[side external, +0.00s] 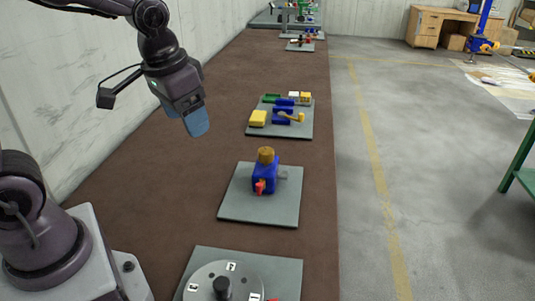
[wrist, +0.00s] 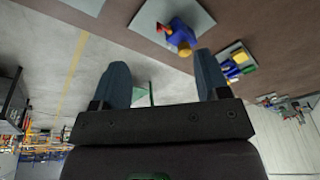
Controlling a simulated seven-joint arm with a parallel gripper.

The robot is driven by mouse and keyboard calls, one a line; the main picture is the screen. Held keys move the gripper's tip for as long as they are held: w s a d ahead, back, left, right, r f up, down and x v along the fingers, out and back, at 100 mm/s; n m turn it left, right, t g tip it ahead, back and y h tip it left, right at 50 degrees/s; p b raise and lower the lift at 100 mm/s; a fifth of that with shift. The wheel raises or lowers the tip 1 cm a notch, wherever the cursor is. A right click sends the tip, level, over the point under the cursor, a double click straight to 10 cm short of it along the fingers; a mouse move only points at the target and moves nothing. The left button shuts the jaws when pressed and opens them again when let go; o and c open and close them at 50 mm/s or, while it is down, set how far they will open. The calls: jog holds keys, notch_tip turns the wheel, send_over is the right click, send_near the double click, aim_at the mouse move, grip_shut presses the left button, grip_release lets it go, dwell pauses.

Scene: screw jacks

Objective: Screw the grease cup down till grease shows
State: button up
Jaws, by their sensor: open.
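The grease cup (side external: 266,155) is a brown-orange cap on top of a blue block (side external: 264,179) on a grey plate (side external: 240,205). A red part (side external: 260,186) sits on the block's near side and a grey stub at its right. In the wrist view the cup (wrist: 185,50) shows beyond the fingertips, with the blue block (wrist: 179,35) behind it. No grease is visible at this size. My gripper (side external: 194,121) is open and empty, in the air to the upper left of the cup, well apart from it. Its two blue fingers (wrist: 162,72) are spread in the wrist view.
A plate with a numbered grey dial (side external: 231,283) and black knob lies nearest on the brown bench (side external: 190,210). Behind the cup is a plate with blue, yellow and green blocks (side external: 283,116). More fixtures stand at the far end. A pale wall borders the left.

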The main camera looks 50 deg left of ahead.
jog(key=w+a+f+n+y, duration=0.1)
jog(key=w+a+f+n, duration=0.15)
jog(key=w+f, duration=0.35)
jog(key=w+a+f+n, duration=0.1)
jog(key=w+a+f, duration=0.25)
jog(key=w, duration=0.45)
jog(key=n+t, duration=0.1)
send_near(266, 150)
jog(key=x, duration=1)
jog(key=shift+f, duration=0.1)
jog(key=c, duration=0.9)
